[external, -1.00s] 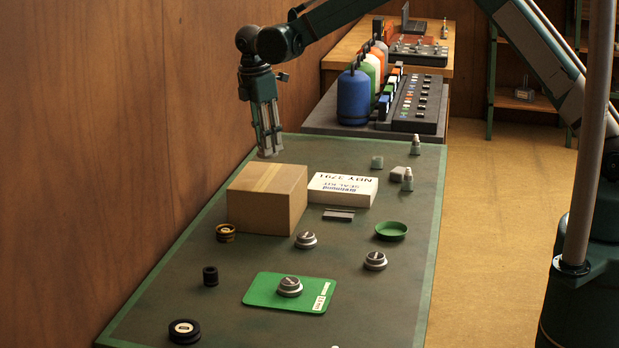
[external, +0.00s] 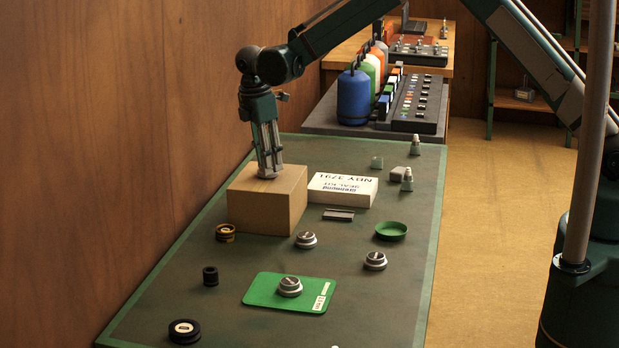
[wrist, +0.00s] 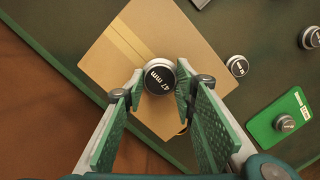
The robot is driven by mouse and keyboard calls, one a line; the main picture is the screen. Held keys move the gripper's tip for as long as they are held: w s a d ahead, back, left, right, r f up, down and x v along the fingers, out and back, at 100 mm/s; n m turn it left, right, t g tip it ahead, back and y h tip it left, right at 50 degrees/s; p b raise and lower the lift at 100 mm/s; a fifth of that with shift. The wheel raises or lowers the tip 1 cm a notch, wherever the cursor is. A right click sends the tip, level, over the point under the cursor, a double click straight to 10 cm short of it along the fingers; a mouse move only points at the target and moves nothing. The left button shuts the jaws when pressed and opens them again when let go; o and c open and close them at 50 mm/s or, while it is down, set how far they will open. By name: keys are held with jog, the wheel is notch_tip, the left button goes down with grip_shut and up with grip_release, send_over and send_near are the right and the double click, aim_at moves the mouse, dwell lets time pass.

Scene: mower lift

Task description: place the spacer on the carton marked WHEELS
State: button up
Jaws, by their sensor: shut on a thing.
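My gripper (external: 268,168) is shut on a round silver spacer with a black face (wrist: 160,76); the face reads 47 mm in the wrist view. The spacer sits between my fingertips (wrist: 160,84), over the top of the brown carton (external: 267,203). In the external view the spacer is at or just above the carton's top; I cannot tell whether it touches. The carton also shows in the wrist view (wrist: 105,65), with a tape strip across it. I cannot read any WHEELS marking on its visible faces.
A white seal kit box (external: 342,188) stands right of the carton. Other silver spacers (external: 306,240) stand on the bench, one on a green card (external: 262,290). A green dish (external: 391,231) and a black and gold ring (external: 225,233) are nearby. The wooden wall (external: 120,120) is on the left.

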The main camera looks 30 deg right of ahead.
jog(key=shift+f, duration=0.2)
jog(key=o, duration=1)
jog(key=shift+r, duration=0.15)
notch_tip(320, 180, up, 12)
jog(key=a, duration=0.1)
jog(key=shift+a+b, duration=0.3)
jog(key=shift+a, duration=0.05)
dwell(0.5)
